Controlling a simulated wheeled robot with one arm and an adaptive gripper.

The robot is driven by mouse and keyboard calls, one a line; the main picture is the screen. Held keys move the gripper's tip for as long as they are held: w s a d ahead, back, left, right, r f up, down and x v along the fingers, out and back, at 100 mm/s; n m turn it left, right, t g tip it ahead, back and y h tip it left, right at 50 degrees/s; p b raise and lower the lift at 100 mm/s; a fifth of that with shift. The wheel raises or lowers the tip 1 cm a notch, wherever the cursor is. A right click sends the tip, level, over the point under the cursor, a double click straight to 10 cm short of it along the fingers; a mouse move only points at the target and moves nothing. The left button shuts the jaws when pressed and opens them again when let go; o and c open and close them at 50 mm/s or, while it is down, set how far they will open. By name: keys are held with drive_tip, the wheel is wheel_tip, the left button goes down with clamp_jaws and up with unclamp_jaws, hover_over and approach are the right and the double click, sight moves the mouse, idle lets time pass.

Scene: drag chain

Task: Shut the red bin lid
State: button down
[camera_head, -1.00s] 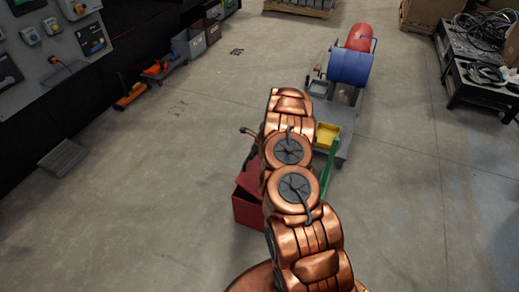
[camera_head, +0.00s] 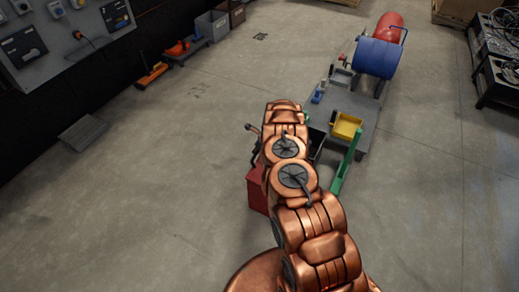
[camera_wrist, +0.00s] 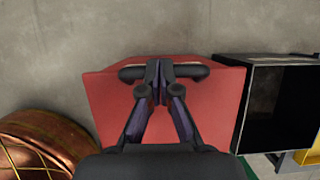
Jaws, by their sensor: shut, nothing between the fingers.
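The red bin (camera_head: 257,190) stands on the floor, partly hidden behind my copper arm in the head view. In the wrist view its red panel (camera_wrist: 220,110), which looks like the lid, fills the middle of the picture. My gripper (camera_wrist: 160,69) is shut and empty, with its fingertips over the upper edge of this red panel. A dark bar shows on both sides of the fingertips; I cannot tell whether it is a handle. Contact and the lid's exact angle cannot be told. My arm hides the gripper in the head view.
A black open box (camera_wrist: 285,100) stands right beside the red panel. A grey cart (camera_head: 357,105) with a yellow tray (camera_head: 347,125), a green bar (camera_head: 346,165) and a blue drum (camera_head: 377,58) is to the right.

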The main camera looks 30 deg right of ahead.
drive_tip(key=shift+b+x, duration=0.4)
drive_tip(key=shift+x, duration=0.55)
drive_tip(key=shift+f, duration=0.15)
drive_tip(key=shift+a, duration=0.1)
drive_tip(key=shift+r, duration=0.45)
drive_tip(key=v, duration=0.1)
drive_tip(key=p+v, duration=0.1)
drive_tip(key=v, duration=0.2)
drive_tip(key=shift+w+r, duration=0.2)
drive_tip(key=shift+w, duration=0.1)
wheel_tip(320, 180, up, 9)
drive_tip(key=shift+w+a, duration=0.35)
drive_tip(key=shift+r, duration=0.1)
